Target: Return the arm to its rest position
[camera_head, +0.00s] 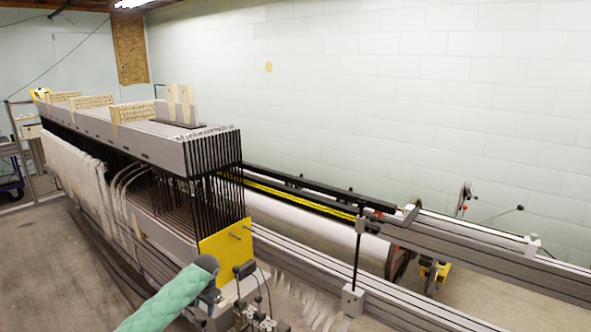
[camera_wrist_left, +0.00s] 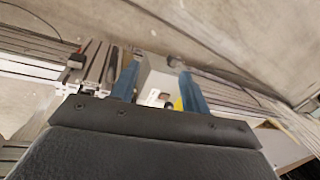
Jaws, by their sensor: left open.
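My left arm (camera_head: 165,305), in a green padded sleeve, comes in from the lower left in the head view. Its dark end is beside the yellow plate (camera_head: 222,243) at the near end of the loom (camera_head: 160,145). In the left wrist view my left gripper (camera_wrist_left: 160,68) shows two blue fingers spread apart. No thread or other object can be seen held between them. A pale part and a bit of yellow show beyond and between the fingers. My right gripper is in neither view.
The loom has a grey top frame with dark vertical bars and white threads (camera_head: 75,165) on its left side. Long grey rails (camera_head: 480,245) run to the right. A black upright post (camera_head: 357,258) stands on the near rail. Bare floor (camera_head: 35,260) lies to the left.

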